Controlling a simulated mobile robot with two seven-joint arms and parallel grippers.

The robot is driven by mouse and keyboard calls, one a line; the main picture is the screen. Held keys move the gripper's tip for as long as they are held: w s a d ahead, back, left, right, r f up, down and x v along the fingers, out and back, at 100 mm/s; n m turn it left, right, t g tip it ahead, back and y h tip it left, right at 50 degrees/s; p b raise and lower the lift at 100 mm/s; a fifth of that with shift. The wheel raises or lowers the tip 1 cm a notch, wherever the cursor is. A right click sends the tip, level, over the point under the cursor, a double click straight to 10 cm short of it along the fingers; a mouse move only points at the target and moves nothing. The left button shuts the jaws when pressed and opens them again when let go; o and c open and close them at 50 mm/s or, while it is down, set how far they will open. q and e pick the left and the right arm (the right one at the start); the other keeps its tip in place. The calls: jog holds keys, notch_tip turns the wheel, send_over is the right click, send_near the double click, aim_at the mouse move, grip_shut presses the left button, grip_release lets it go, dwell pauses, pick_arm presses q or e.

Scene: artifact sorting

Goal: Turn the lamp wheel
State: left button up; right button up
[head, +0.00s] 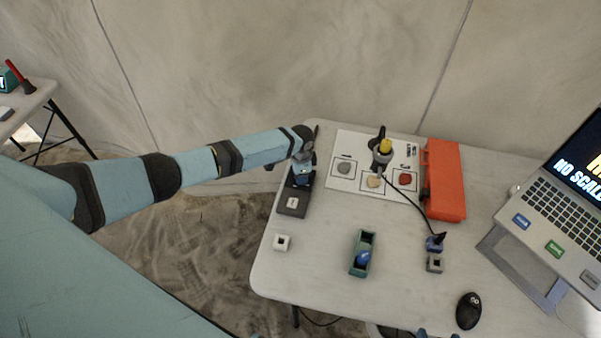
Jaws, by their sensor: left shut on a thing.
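My left gripper (302,173) reaches in from the left to the far left corner of the table. It points down at the back of a dark grey box (292,203) with a pale square on top. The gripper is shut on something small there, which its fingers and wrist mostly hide. I cannot make out the wheel clearly. A black and grey device with a yellow part (381,150) stands upright at the back of the table, with a cable running from it. My right gripper is not in view.
A white sheet (338,187) with stone samples lies behind, beside an orange case (443,180). The front left is mostly clear.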

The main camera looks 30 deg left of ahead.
pick_arm(q)
jog(key=o, duration=0.8)
jog(key=shift+c, duration=0.2)
jog(key=shift+o, duration=0.8)
notch_tip(320, 180, up, 14)
jog(key=shift+f, duration=0.1)
